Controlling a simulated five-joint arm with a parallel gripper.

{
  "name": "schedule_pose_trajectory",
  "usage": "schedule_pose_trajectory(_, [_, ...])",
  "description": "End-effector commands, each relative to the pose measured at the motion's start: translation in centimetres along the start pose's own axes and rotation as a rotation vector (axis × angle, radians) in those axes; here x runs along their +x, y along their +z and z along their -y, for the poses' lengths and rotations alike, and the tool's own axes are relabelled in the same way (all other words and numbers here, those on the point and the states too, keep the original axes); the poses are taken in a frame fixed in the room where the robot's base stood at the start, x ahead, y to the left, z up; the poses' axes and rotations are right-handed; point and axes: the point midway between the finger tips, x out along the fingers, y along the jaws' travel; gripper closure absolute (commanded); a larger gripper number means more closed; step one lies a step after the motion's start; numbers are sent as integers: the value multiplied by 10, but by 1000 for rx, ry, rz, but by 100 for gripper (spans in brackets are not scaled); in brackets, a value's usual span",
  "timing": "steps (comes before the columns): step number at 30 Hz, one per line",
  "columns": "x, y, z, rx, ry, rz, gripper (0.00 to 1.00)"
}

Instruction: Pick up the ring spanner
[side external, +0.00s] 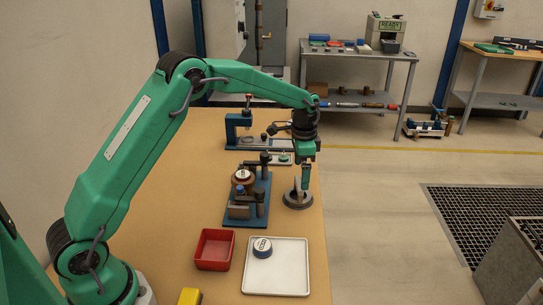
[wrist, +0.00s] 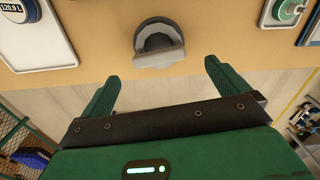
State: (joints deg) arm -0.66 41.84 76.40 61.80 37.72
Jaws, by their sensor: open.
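I cannot clearly make out a ring spanner in either view. A grey round piece with a dark hollow (side external: 298,201) sits near the right edge of the tan bench; it also shows at the top middle of the wrist view (wrist: 157,43), with a lighter flat face toward me. Whether it is the spanner or a holder, I cannot tell. My gripper (side external: 306,184) hangs just above it in the side view, partly covering it. In the wrist view my gripper (wrist: 161,74) has its two green fingers wide apart, with nothing between them.
A blue fixture (side external: 262,208) with a meter stands left of the grey piece. A white tray (side external: 290,278) with a round meter (side external: 262,248) and a red bin (side external: 214,249) are at the front. Another blue fixture (side external: 232,128) stands behind. The bench edge is close on the right.

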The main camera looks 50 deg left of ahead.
Motion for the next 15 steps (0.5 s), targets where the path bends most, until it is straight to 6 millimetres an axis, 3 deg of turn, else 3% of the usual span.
schedule_pose_trajectory(15, [26,0,0,-1,0,0,0])
